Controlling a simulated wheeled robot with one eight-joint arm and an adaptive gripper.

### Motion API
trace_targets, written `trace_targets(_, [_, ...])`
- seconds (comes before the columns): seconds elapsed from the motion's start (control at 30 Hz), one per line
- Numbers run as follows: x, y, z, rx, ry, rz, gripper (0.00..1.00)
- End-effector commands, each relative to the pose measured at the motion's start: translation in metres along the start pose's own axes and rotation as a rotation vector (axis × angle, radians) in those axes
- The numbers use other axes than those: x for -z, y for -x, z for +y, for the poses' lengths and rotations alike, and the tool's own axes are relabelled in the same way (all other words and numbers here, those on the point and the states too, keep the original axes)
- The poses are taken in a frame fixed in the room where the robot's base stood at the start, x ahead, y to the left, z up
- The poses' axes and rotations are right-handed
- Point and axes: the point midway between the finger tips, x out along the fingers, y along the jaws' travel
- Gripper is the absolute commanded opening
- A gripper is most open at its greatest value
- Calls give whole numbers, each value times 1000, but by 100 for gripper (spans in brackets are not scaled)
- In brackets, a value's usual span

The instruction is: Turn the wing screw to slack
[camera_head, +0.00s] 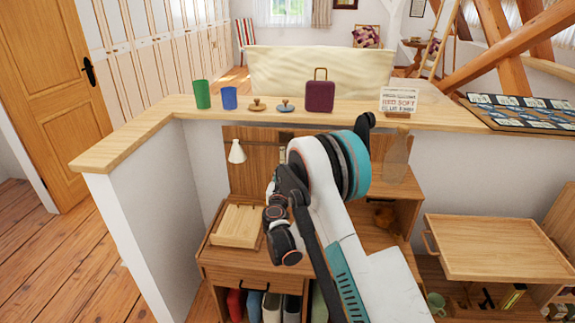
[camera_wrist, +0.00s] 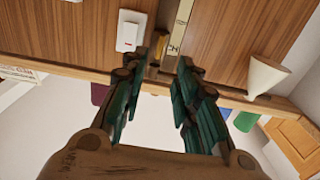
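In the wrist view my gripper (camera_wrist: 160,72) points at the wooden back panel (camera_wrist: 65,28), with its two dark green fingers apart. A pale strip with dark lettering (camera_wrist: 179,28) runs up the panel beyond the gap between the fingers. A small yellowish piece (camera_wrist: 152,45) shows beside the left fingertip, partly covered by it. I cannot tell whether this is the wing screw, and no wing shape is clear. Nothing is seen gripped. In the head view my arm covers part of the panel (camera_head: 255,178), and no wing screw can be made out.
A white switch plate with a red mark (camera_wrist: 131,32) and a white cone lamp (camera_wrist: 267,76) flank the fingers. Below the panel, a wooden tray (camera_head: 237,226) sits on the desk. The ledge holds green and blue cups (camera_head: 202,94), knobbed discs and a purple case (camera_head: 320,97).

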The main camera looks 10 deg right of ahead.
Motion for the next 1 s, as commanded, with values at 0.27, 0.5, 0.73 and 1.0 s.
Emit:
trace_targets(0.27, [-3, -55, 1, -1, 0, 0, 28])
trace_targets(0.5, [-1, -86, 0, -1, 0, 0, 28])
trace_targets(0.73, [0, -95, 0, 0, 0, -1, 28])
trace_targets(1.0, [0, -94, 0, 0, 0, -1, 12])
